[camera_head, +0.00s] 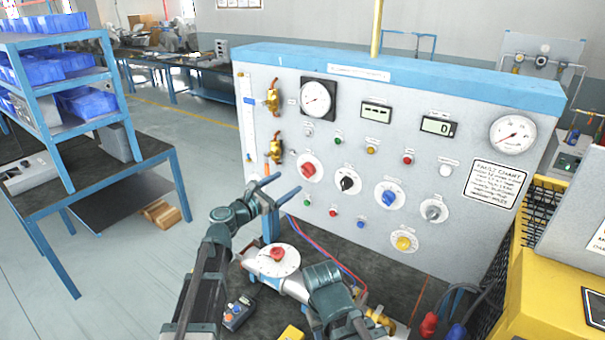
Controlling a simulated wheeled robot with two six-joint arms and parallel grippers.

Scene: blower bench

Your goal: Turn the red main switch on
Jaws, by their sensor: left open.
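A red rotary knob (308,170) sits on a round white dial at the left of the upright grey control panel (450,115). It looks like the red main switch, but its label and set position are too small to read. My left gripper (290,182) is open and empty, its two fingers pointing at the panel. Its fingertips appear just below and left of this knob; I cannot tell how far they are from the panel. A second red knob (277,254) tops a round white plate on the bench below. My right arm is at bottom centre, with its fingers out of sight.
Beside the red knob are a black knob (348,182), a blue knob (389,197), a grey knob (433,213) and a yellow knob (403,242). Brass valves (273,97) line the panel's left edge. A yellow machine (540,310) stands at right.

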